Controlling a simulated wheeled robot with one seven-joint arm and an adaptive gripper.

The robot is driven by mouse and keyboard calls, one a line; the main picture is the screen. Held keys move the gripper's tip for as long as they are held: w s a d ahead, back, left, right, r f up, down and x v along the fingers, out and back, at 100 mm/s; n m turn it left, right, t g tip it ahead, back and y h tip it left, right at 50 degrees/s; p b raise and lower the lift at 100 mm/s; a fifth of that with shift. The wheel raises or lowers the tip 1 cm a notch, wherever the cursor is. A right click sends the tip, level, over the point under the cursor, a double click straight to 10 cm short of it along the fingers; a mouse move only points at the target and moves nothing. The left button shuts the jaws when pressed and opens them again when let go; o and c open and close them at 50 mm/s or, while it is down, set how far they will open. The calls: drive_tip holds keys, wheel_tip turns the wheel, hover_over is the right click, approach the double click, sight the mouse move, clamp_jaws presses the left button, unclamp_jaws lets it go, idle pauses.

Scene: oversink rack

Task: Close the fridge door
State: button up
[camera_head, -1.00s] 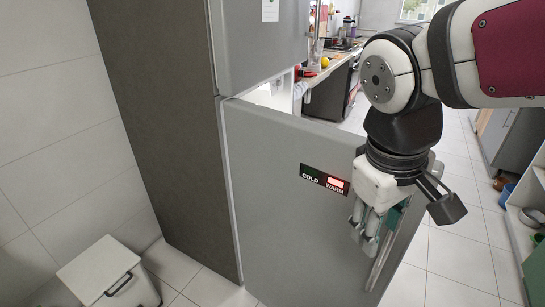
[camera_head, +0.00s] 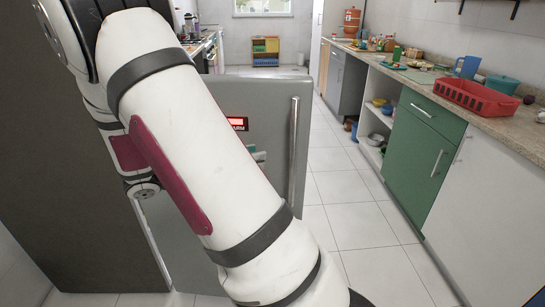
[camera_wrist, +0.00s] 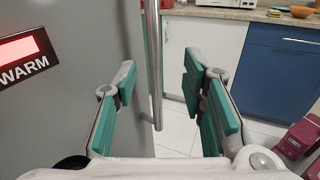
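The grey lower fridge door (camera_head: 273,125) stands open, swung out into the room. Its long vertical handle (camera_head: 294,150) is near the free edge on the right. A lit red WARM sign (camera_head: 237,123) shows on the door and again, larger, in the wrist view (camera_wrist: 22,55). My gripper (camera_wrist: 160,82) is open, with teal pads spread apart. In the wrist view the handle (camera_wrist: 154,60) appears between the two fingers, nearer the left one; nothing is clamped. In the head view my arm hides most of the gripper and much of the door.
A counter (camera_head: 490,112) with a red basket (camera_head: 477,97) and a green cabinet (camera_head: 417,150) runs along the right. Tiled floor (camera_head: 350,215) between door and counter is clear. In the wrist view, a blue cabinet (camera_wrist: 275,70) stands beyond and a dark red object (camera_wrist: 298,140) at lower right.

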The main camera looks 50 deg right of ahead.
sight(294, 144)
drive_tip(key=w+b+x, duration=0.1)
drive_tip(key=x, duration=1.2)
drive_tip(key=shift+d+n+h, duration=0.25)
drive_tip(key=shift+n+h, duration=0.15)
clamp_jaws()
